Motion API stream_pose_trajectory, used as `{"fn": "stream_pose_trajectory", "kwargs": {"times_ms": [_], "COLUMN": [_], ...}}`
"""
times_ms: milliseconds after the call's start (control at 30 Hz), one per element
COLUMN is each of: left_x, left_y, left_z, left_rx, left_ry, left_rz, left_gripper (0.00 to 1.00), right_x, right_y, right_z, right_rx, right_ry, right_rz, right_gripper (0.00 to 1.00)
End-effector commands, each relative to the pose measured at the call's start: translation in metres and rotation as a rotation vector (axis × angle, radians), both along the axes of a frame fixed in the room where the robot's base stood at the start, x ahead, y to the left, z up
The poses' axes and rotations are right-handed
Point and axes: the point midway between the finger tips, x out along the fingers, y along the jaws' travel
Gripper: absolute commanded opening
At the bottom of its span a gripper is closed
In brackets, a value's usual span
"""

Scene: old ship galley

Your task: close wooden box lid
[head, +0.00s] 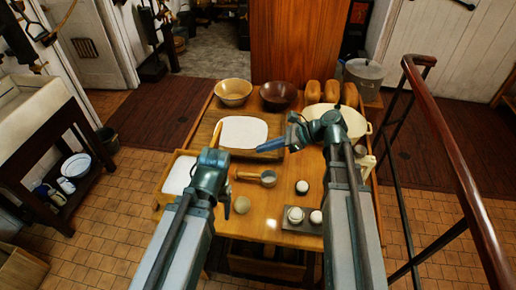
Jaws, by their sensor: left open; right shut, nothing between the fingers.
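A shallow wooden box (163,185) with a pale interior sits at the table's left edge, partly hidden by my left arm. I cannot clearly make out its lid; a thin yellowish wooden strip (216,133) rises just beyond my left gripper and may belong to it. My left gripper (213,157) is over the left part of the table, next to the box's right side; its fingers are hard to see, but it is open. My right gripper (262,147) points left above the middle of the table, near a white board, and is shut and empty.
The white board (240,131) lies on a wooden tray. Two bowls (233,90) (278,95), bread loaves (331,91) and a pale oval dish (352,122) stand behind. A wooden scoop (256,177), a round item (242,205) and several small pots (302,187) are in front. A railing (450,160) runs at right.

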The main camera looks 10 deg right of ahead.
Motion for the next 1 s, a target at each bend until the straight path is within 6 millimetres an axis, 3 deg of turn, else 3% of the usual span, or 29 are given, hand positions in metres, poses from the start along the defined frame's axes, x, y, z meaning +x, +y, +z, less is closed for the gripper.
{"fn": "stream_pose_trajectory", "kwargs": {"times_ms": [33, 367, 633, 1000], "left_x": [0.0, 0.0, 0.0, 0.0], "left_y": [0.0, 0.0, 0.0, 0.0], "left_z": [-0.011, -0.046, -0.032, -0.031], "left_rx": [0.0, 0.001, 0.001, 0.001], "left_ry": [0.0, 0.0, 0.0, 0.0], "left_rz": [-0.001, -0.004, -0.004, -0.004], "left_gripper": [0.69, 0.69, 0.69, 0.69], "right_x": [0.002, 0.017, 0.025, 0.027], "right_y": [0.01, 0.064, 0.095, 0.101], "right_z": [-0.011, -0.046, -0.032, -0.031], "right_rx": [0.0, -0.001, -0.002, -0.002], "right_ry": [0.001, 0.0, 0.0, 0.0], "right_rz": [0.005, 0.005, 0.004, 0.001], "right_gripper": [0.0, 0.0, 0.0, 0.0]}}
